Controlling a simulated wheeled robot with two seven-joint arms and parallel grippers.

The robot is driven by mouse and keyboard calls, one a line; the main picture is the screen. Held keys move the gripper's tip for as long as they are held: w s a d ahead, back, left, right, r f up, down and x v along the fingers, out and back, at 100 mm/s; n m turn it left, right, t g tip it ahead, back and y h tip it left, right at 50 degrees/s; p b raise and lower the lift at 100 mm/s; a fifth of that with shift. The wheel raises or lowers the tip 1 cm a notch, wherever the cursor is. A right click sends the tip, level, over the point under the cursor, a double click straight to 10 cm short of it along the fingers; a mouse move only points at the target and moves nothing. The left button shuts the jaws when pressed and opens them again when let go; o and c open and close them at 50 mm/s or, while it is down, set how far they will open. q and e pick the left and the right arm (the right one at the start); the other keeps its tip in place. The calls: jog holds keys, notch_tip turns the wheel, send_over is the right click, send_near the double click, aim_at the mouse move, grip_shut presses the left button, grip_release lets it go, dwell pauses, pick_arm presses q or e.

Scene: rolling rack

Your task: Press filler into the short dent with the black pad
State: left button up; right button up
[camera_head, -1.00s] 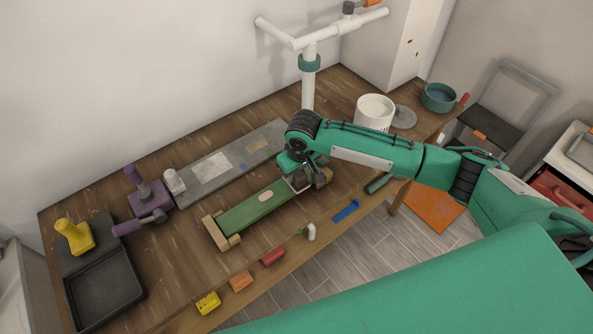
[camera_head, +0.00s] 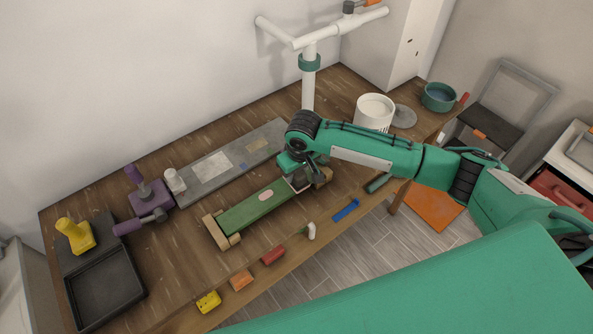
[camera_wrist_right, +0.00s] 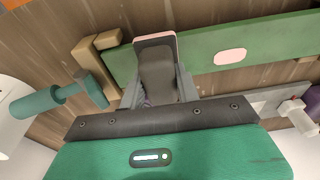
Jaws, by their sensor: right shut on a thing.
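A green board (camera_head: 258,208) lies between wooden end blocks (camera_head: 222,232) on the bench. A pale pink oval patch (camera_head: 265,195) shows on its face, and also in the wrist view (camera_wrist_right: 230,56). My right gripper (camera_head: 299,178) is over the board's right end. In the wrist view the gripper (camera_wrist_right: 158,92) is shut on the black pad (camera_wrist_right: 157,68), a dark block with a thin pinkish edge at its far end. The pad overlaps the board in that view; I cannot tell whether it touches. The board beneath the pad is hidden, and I cannot make out the short dent.
A grey slab (camera_head: 215,170), a white bottle (camera_head: 175,182) and a purple tool (camera_head: 150,198) are behind the board. Several small coloured blocks line the front edge, including a red one (camera_head: 273,255). A white tub (camera_head: 374,112) and white post (camera_head: 308,85) stand beyond my arm.

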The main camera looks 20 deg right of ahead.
jog(key=shift+s+f+p, duration=0.1)
jog(key=shift+f+p, duration=0.05)
jog(key=shift+p, duration=0.2)
dwell(1.3)
notch_tip(320, 180, up, 7)
jog(key=p, duration=0.8)
dwell(0.6)
